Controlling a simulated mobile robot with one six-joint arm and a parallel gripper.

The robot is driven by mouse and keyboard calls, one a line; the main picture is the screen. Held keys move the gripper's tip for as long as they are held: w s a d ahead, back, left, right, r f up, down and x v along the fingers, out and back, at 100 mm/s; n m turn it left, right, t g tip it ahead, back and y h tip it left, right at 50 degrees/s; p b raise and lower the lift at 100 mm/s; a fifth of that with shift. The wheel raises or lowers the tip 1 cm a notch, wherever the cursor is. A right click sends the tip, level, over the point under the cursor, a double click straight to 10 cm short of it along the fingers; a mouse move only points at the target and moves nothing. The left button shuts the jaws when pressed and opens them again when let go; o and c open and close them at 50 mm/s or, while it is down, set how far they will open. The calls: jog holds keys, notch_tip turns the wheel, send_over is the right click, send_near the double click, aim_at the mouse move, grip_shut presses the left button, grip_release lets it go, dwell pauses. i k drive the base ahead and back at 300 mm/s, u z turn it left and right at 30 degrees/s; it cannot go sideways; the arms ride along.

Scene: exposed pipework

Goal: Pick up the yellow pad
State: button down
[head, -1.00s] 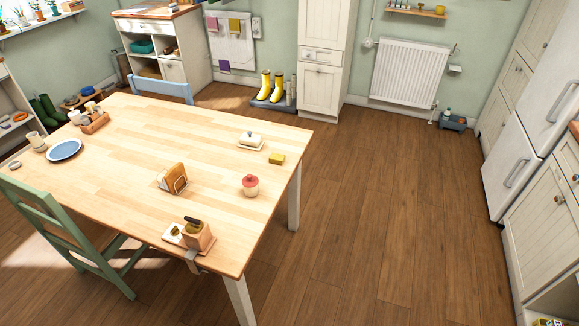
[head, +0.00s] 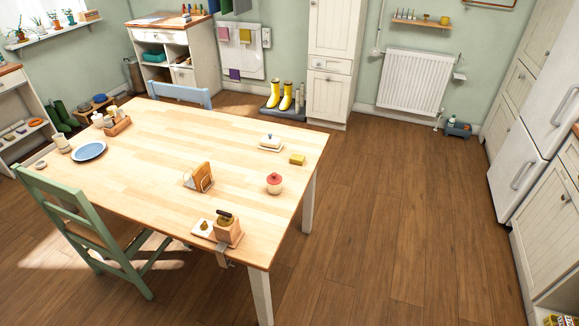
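A small yellow pad (head: 297,160) lies flat on the wooden table (head: 160,140), near its right edge toward the far right corner. It is a thick block with nothing on top of it. A white butter dish (head: 271,142) is just to its left and a little farther back. A red-lidded jar (head: 274,183) stands nearer, to its lower left. My gripper is not in view, so its state does not show.
A wooden rack (head: 199,177) and a wooden block holder (head: 228,231) stand on the table's near part. A green chair (head: 90,230) is at the left, a blue chair (head: 180,95) behind. The wood floor right of the table is clear.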

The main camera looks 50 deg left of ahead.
aim_at(294, 158)
jog(key=z, duration=0.2)
jog(key=k, duration=0.75)
jog(key=u, duration=2.1)
jog(key=i, duration=1.05)
jog(key=z, duration=0.1)
